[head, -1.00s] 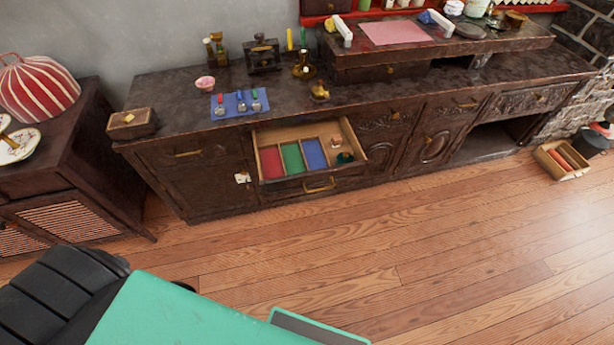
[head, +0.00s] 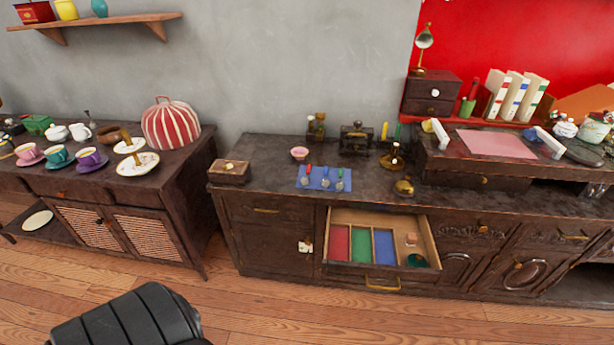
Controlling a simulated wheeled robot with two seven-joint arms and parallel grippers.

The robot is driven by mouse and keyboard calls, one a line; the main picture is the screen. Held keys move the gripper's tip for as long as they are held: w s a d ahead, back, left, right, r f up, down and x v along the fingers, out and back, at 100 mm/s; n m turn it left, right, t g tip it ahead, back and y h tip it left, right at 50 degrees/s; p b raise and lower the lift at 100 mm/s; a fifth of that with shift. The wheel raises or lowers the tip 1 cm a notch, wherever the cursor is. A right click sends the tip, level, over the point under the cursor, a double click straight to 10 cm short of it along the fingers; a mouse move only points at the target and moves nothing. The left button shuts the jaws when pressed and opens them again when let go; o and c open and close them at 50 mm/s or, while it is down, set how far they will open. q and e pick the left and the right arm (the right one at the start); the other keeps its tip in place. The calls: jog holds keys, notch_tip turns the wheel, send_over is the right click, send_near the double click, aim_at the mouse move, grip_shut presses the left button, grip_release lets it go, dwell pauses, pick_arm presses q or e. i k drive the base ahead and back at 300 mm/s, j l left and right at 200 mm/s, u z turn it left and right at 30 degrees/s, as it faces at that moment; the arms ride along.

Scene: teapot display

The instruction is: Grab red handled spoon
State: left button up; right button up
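The red handled spoon (head: 308,171) lies on a blue mat (head: 332,189) on the dark cabinet top, at the left of a row of three spoons. Its handle points to the back and its bowl to the front. A blue handled spoon (head: 325,173) lies in the middle and a green handled spoon (head: 340,174) on the right. Neither of my grippers shows in the head view. Only a black part of my own body shows at the bottom left.
Below the mat, a drawer (head: 430,240) stands open with red, green and blue compartments. A pink bowl (head: 299,153), a wooden box (head: 229,171) and a brass pot (head: 404,187) stand near the mat. A side cabinet (head: 110,180) holds cups and plates. The floor in front is clear.

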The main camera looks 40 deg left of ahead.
aim_at(304, 182)
jog(key=u, duration=1.25)
jog(key=i+l, duration=0.1)
jog(key=l+u, duration=0.05)
